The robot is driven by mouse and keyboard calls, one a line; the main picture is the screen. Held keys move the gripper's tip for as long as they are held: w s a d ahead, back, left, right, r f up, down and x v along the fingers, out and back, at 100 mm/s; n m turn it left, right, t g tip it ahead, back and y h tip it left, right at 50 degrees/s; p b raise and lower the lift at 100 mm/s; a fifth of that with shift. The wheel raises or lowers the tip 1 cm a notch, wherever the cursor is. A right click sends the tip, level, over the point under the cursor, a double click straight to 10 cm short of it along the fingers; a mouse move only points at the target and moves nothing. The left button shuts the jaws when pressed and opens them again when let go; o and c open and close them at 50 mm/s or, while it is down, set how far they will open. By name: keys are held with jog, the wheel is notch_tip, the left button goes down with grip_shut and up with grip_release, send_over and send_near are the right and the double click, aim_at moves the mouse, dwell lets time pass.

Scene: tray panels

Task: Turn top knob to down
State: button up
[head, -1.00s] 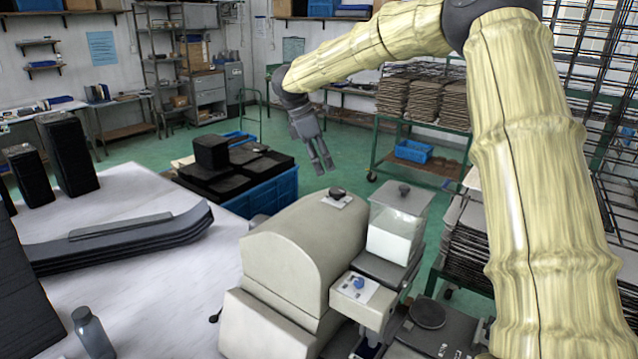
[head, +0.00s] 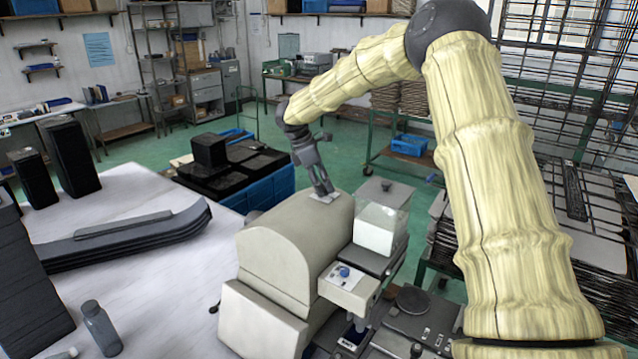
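The beige machine (head: 290,250) stands on the white table, with a rounded top. A small white plate (head: 313,198) sits on its top; the top knob on that plate is mostly hidden by my gripper (head: 325,192). My gripper reaches down from above with its fingertips at the plate. I cannot tell whether the fingers close on the knob or only stand around it, nor which way the knob points. A second, blue knob (head: 344,271) is on the machine's lower front panel.
A clear box (head: 380,227) with a dark lid knob stands on the machine right of my gripper. Black trays (head: 235,178) over blue crates lie behind. Dark curved panels (head: 130,235) and a grey bottle (head: 101,326) are on the table at left.

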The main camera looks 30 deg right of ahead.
jog(key=shift+s+d+r, duration=0.1)
jog(key=shift+s+r, duration=0.25)
jog(key=shift+s, duration=0.35)
jog(key=c, duration=0.5)
jog(key=shift+w+f, duration=0.3)
jog(key=c, duration=0.3)
jog(key=shift+w+f, duration=0.15)
jog(key=shift+f, duration=0.15)
